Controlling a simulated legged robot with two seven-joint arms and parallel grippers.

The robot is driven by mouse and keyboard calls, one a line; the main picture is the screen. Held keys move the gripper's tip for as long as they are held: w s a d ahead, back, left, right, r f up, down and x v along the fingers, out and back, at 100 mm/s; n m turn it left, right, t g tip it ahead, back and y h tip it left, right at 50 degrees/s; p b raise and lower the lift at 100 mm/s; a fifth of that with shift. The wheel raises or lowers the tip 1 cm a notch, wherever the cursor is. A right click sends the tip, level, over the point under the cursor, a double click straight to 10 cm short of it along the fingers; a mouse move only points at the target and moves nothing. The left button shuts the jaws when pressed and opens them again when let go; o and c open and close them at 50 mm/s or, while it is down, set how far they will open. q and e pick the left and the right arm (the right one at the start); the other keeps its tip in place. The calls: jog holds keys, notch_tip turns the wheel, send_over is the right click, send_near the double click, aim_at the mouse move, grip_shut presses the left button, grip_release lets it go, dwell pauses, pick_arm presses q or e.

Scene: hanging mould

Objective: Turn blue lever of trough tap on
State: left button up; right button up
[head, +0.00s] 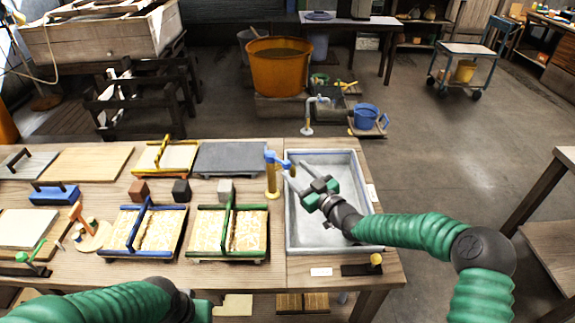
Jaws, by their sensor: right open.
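The trough tap (272,183) is a brass-yellow post at the left rim of the grey metal trough (321,238). Its blue lever (271,157) sits on top, and a blue part extends right toward the trough. My right gripper (288,177) is open and empty over the upper left of the trough. Its fingers point left, close to the tap's blue part; I cannot tell whether they touch it. My left arm comes in along the bottom left, and its gripper is out of view.
Left of the trough stand a blue-handled mould (143,208) and a green-handled mould (229,207). A dark grey slab (230,158) lies behind them. A yellow-knobbed black piece (376,261) sits at the front right corner. The trough's inside looks clear.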

aim_at(290, 167)
jog(key=x, duration=0.4)
jog(key=shift+w+a+r, duration=0.1)
jog(key=shift+a+r, duration=0.05)
jog(key=shift+a, duration=0.9)
jog(key=shift+d, duration=0.8)
jog(key=c, duration=0.8)
jog(key=shift+c, duration=1.2)
jog(key=shift+a+r, duration=0.1)
jog(key=shift+a, duration=0.2)
grip_shut()
pick_arm(q)
jog(key=shift+s+a+r, duration=0.1)
jog(key=shift+s+a, duration=0.05)
jog(key=shift+s, duration=0.05)
pick_arm(e)
jog(key=shift+d, duration=0.15)
jog(key=shift+r, duration=0.1)
